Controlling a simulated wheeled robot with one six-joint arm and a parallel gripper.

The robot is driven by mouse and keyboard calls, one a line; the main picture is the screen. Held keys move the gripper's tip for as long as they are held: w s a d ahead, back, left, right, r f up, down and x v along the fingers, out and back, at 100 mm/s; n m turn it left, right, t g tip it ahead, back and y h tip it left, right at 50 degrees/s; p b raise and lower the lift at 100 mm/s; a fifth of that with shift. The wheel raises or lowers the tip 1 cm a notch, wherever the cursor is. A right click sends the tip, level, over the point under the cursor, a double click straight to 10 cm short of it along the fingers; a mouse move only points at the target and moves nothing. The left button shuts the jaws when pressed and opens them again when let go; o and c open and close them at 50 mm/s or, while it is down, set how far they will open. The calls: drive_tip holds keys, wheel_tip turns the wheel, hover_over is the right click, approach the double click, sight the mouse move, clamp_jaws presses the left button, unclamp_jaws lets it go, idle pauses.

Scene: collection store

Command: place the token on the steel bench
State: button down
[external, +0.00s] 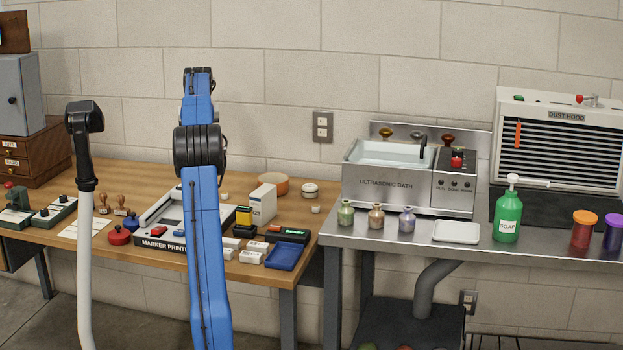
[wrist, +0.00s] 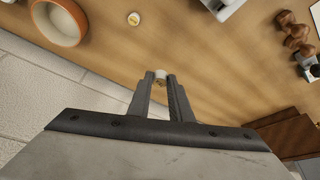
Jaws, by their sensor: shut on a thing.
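My gripper (wrist: 160,88) shows in the wrist view, its two fingers shut on a small pale round token (wrist: 160,74) at the fingertips. The token is over the wooden table (wrist: 200,60); I cannot tell the height. In the external view my blue arm reaches over the wooden table (external: 130,178), and the gripper and held token are hidden behind it. The steel bench (external: 550,252) stands to the right of the wooden table.
The bench holds an ultrasonic bath (external: 385,188), several small bottles (external: 376,217), a white tray (external: 456,232), green soap (external: 507,215) and a dust hood (external: 557,140). Bare steel shows along its front. An orange bowl (wrist: 58,22) and another small round piece (wrist: 133,18) lie near my gripper.

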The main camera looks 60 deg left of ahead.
drive_tip(key=s+a+f+n+g, duration=0.1)
drive_tip(key=s+a+f+n, duration=0.15)
drive_tip(key=s, duration=0.85)
drive_tip(key=s+a+f+n, duration=0.1)
drive_tip(key=s+a+f, duration=0.25)
drive_tip(key=s, duration=0.75)
drive_tip(key=f, duration=0.3)
drive_tip(key=s+a+f, duration=0.1)
drive_tip(key=f, duration=0.1)
drive_tip(key=shift+f, duration=2.45)
drive_tip(key=c, duration=1.6)
unclamp_jaws()
drive_tip(key=shift+f, duration=0.1)
drive_tip(key=shift+o, duration=0.4)
drive_tip(key=v, duration=1.2)
drive_tip(key=shift+d, duration=0.2)
